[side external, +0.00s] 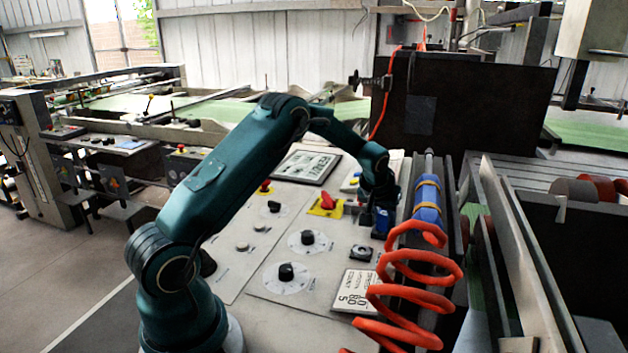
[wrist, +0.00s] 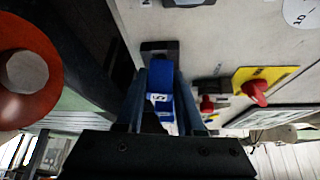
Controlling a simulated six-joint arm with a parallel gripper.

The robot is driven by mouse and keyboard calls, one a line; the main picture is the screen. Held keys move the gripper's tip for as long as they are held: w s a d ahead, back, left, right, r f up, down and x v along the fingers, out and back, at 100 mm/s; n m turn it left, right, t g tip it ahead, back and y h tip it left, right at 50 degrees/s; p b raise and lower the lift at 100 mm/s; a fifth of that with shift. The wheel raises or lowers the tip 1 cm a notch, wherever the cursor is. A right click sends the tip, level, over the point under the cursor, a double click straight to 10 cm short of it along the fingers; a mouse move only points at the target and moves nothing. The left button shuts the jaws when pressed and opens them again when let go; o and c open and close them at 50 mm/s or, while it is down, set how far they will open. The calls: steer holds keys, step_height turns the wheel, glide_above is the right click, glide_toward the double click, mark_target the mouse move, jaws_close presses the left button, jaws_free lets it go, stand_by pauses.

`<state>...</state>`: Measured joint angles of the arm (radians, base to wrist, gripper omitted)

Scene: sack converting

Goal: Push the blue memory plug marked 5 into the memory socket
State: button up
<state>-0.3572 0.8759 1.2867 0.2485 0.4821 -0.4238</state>
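The blue plug marked 5 (wrist: 158,97) is between the two fingers of my gripper (wrist: 161,112), which look closed on its sides. In the side external view my gripper (side external: 382,192) points down at the panel, with the blue plug (side external: 382,221) at its tip. A dark block (wrist: 159,47) lies just beyond the plug in the wrist view; the plug partly covers it, and I cannot tell whether they touch. A square dark fitting (side external: 361,252) is on the panel nearer the side camera. Neither fitting has a readable label, so I cannot tell which is the memory socket.
A red switch on a yellow plate (side external: 326,206) and black dial knobs (side external: 286,273) stand on the panel beside my gripper. A coiled orange hose (side external: 412,275) and a blue cylinder (side external: 428,200) are close on the right. The panel's near left part is open.

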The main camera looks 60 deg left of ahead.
jaws_close()
steer(key=shift+r, duration=0.1)
steer(key=shift+r, duration=0.55)
steer(key=r, duration=0.3)
steer(key=shift+s+a+r, duration=0.25)
steer(key=shift+s+a, duration=0.15)
steer(key=s+a+r, duration=0.6)
steer(key=s, duration=0.2)
steer(key=n+y, duration=0.1)
steer(key=n, duration=0.1)
glide_toward(379, 212)
steer(key=shift+g, duration=0.4)
steer(key=s+f, duration=0.1)
steer(key=s+d+f, duration=0.1)
steer(key=s, duration=0.1)
steer(key=shift+s+d, duration=0.15)
steer(key=shift+s, duration=0.05)
